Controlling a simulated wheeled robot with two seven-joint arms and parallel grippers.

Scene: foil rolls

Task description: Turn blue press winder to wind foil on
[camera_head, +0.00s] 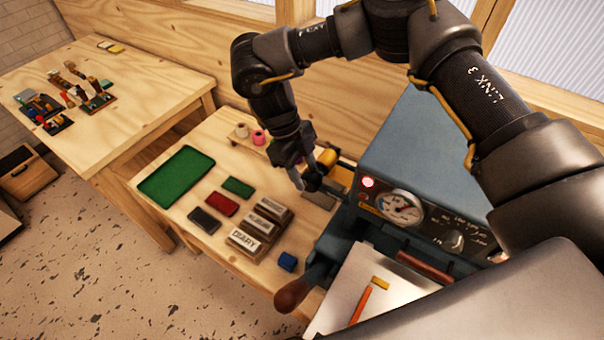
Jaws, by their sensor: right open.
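The blue press (425,150) stands at the right of the near table, with a round gauge (400,207) and a lit red lamp on its front. My right gripper (314,176) is at the press's left side, pointing down, open. Yellow parts (343,174) show just behind and beside its fingers. The winder is largely hidden here, and I cannot tell whether the fingers touch it. A white roll (242,130) and a pink roll (258,138) stand left of the gripper. My left gripper is out of view.
A green tray (177,177), small coloured pads and labelled blocks (258,232) lie left of the press. A wooden-handled lever (292,295) sticks out at its front left. Another table (150,90) stands at left.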

